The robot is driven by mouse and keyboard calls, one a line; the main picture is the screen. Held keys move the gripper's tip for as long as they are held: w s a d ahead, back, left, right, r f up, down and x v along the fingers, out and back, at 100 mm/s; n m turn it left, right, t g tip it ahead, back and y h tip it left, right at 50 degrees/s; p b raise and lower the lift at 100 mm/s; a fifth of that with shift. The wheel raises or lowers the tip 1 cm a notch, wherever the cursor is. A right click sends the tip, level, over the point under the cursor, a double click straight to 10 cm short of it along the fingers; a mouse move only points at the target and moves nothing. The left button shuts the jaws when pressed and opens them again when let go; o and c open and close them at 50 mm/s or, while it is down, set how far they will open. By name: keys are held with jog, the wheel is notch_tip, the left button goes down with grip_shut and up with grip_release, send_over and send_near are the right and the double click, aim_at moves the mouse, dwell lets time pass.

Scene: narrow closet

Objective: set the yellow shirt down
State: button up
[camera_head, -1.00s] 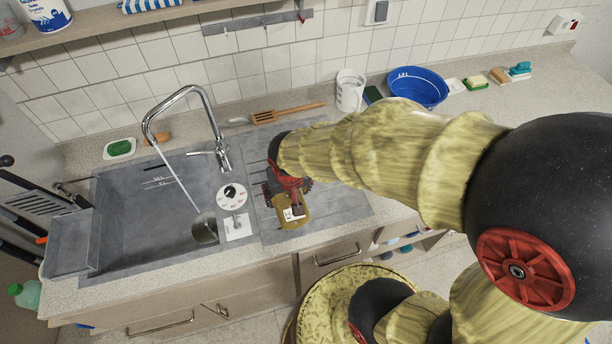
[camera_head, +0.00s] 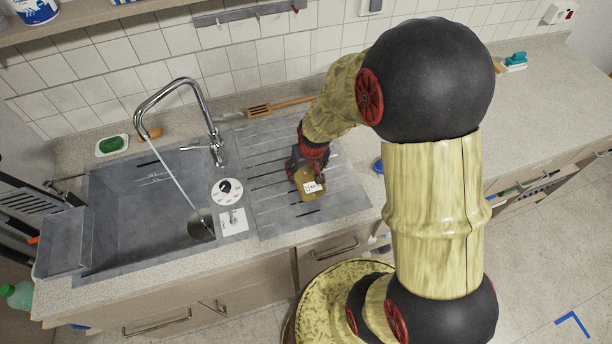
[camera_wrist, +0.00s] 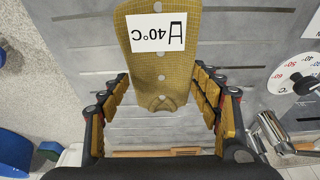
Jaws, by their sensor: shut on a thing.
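The yellow shirt (camera_head: 308,178) is a small mustard-yellow cloth piece with a row of pale buttons and a white 40°C wash label. It is over the grey ribbed drainboard (camera_head: 267,188), right of the sink basin. My gripper (camera_head: 309,168) is shut on it from above. In the wrist view the shirt (camera_wrist: 160,76) lies between the black-and-yellow fingers of my gripper (camera_wrist: 163,84), its far part extending past them. I cannot tell whether the shirt touches the drainboard. My gripper hides part of it in the head view.
The sink basin (camera_head: 135,215) is at left, with a tall tap (camera_head: 205,115) running water. A temperature dial (camera_head: 227,191) sits between basin and drainboard. A wooden spatula (camera_head: 262,110) lies behind the drainboard. Much of the drainboard is bare around the shirt.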

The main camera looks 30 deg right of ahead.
aim_at(307, 173)
jog(key=shift+f, duration=1.4)
jog(key=shift+f, duration=0.1)
jog(key=shift+f+b, duration=0.1)
jog(key=shift+b, duration=0.25)
jog(key=o, duration=1.5)
